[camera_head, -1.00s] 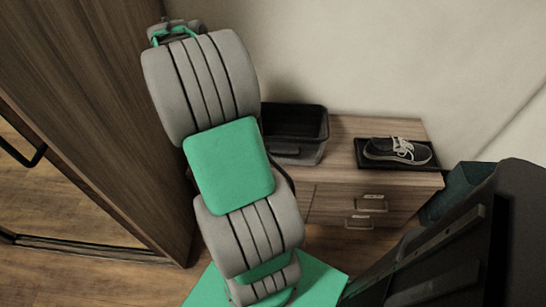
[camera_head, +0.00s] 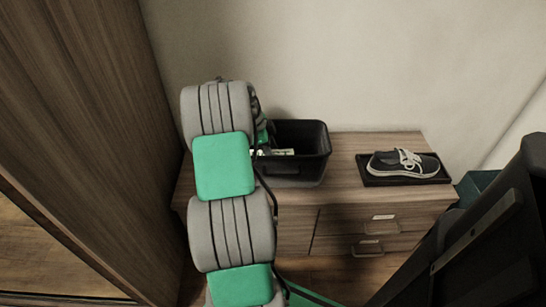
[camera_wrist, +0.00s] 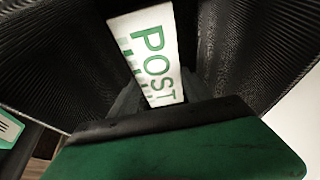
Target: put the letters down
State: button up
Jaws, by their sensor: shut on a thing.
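The letters (camera_wrist: 148,50) show in the wrist view as a white piece with green "POST" print, between dark ribbed surfaces. In the head view a small white part of the letters (camera_head: 283,152) shows inside the black basin (camera_head: 318,158), near its left side. My gripper (camera_head: 264,138) is at the basin's left side, mostly hidden behind my arm. It is shut on the letters. Whether they touch the basin's floor I cannot tell.
The basin stands on a wooden cabinet (camera_head: 345,184) with drawers. A dark shoe (camera_head: 403,163) sits on a black tray (camera_head: 372,180) to the right. A tall wooden wardrobe (camera_head: 85,110) stands at the left. The cabinet top between basin and tray is clear.

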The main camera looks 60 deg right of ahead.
jog(key=shift+f, duration=0.1)
jog(key=shift+f+b, duration=0.4)
jog(key=shift+f, duration=0.15)
jog(key=o, duration=1.5)
jog(key=shift+o, duration=0.2)
jog(key=p+v, duration=0.5)
jog(key=v, duration=0.8)
jog(key=w+a+r+n+t+h, duration=0.15)
jog(key=w+a+r+n, duration=0.25)
jog(key=w+a+n, duration=0.55)
jog(key=s+a+n+t+y, duration=0.1)
jog(key=s+a+n+t, duration=0.1)
jog(key=a+n, duration=0.8)
jog(key=s+a+f+n+t+y, duration=0.1)
jog(key=a+n, duration=1)
jog(key=a, duration=1.6)
jog(key=shift+s+f+t+y, duration=0.2)
jog(key=shift+s+t+y, duration=0.55)
jog(key=shift+s+t, duration=0.25)
